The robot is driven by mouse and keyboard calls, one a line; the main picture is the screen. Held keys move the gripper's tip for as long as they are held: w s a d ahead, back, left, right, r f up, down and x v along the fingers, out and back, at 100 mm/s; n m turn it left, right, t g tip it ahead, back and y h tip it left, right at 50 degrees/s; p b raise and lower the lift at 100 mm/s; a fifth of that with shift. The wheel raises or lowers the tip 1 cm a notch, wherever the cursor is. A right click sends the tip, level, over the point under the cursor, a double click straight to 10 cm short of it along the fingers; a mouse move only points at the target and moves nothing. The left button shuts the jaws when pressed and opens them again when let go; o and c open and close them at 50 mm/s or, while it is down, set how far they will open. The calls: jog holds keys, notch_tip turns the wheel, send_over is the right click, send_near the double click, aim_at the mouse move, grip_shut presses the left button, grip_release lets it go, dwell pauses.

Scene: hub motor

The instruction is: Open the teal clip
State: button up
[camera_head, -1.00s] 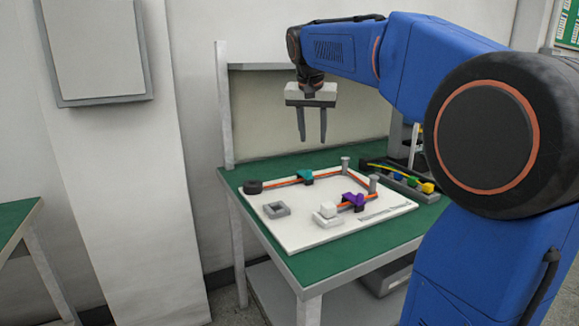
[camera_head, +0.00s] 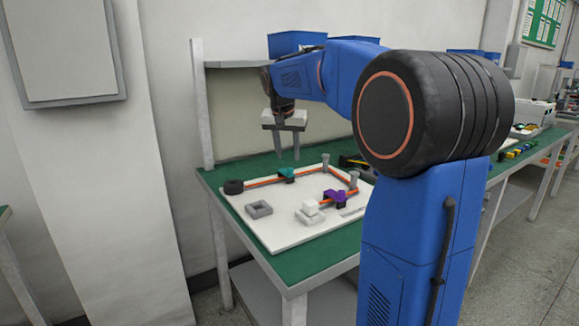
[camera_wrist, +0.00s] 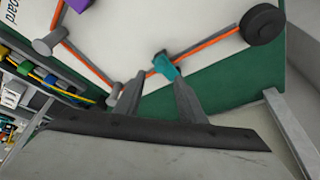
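The teal clip (camera_head: 287,174) sits on the orange cable (camera_head: 262,181) at the back of the white board (camera_head: 268,232). In the wrist view the teal clip (camera_wrist: 165,67) lies across the cable, just beyond my fingertips; whether it is open or closed is too small to tell. My gripper (camera_head: 286,158) points down above the back of the board, over the clip's area. Its two fingers are apart with nothing between them, as the wrist view also shows (camera_wrist: 157,86). A gap shows between the fingertips and the clip.
A purple clip (camera_head: 336,197) holds the cable near a white block (camera_head: 311,207). A black round piece (camera_head: 233,187) and grey posts (camera_head: 353,179) stand along the cable. A grey square frame (camera_head: 259,210) lies on the board. Tools and coloured parts (camera_wrist: 37,75) lie beside the board.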

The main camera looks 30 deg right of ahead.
aim_at(290, 169)
jog(key=x, duration=0.6)
jog(key=shift+d+f, duration=0.1)
jog(key=shift+f, duration=0.1)
jog(key=shift+c, duration=0.2)
grip_shut()
